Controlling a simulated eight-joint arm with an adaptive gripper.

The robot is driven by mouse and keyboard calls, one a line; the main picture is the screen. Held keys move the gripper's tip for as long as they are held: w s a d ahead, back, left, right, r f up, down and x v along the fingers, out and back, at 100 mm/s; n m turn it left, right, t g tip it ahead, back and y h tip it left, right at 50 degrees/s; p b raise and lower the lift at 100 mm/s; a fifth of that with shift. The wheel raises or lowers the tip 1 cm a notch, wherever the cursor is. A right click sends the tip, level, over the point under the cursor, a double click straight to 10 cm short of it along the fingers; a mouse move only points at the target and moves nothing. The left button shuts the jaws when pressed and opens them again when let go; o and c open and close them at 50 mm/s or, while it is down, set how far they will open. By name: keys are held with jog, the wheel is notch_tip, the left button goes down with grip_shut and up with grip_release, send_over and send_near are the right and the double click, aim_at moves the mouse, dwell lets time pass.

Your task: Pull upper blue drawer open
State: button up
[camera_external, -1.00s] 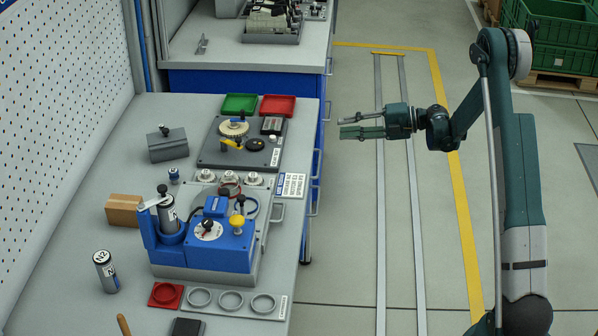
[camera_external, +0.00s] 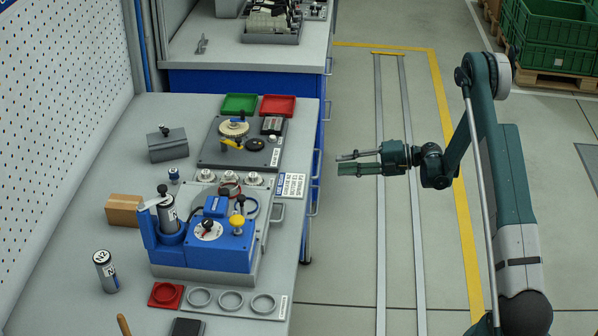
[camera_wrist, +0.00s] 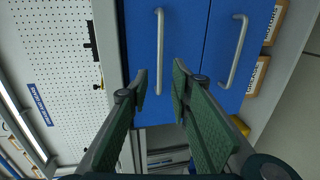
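The upper blue drawer (camera_wrist: 140,30) is the left blue panel in the wrist view, which is turned on its side; it looks closed. Its grey bar handle (camera_wrist: 159,45) runs down the picture between and beyond my fingertips. The lower blue drawer (camera_wrist: 215,30) is the right panel with its own handle (camera_wrist: 235,50). My gripper (camera_wrist: 160,85) is open, with one finger on each side of the upper handle's line. In the external view my gripper (camera_external: 339,164) is apart from the bench front, to its right. The drawer fronts are seen almost edge-on there.
The grey bench (camera_external: 90,235) carries a blue fixture (camera_external: 225,248), a red tray (camera_external: 277,105) and a green tray (camera_external: 239,104). Cardboard boxes (camera_wrist: 257,75) stand beyond the lower drawer.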

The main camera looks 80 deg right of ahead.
jog(key=shift+w, duration=0.1)
jog(key=b+x, duration=0.1)
jog(key=x, duration=0.6)
jog(key=shift+w, duration=0.35)
grip_shut()
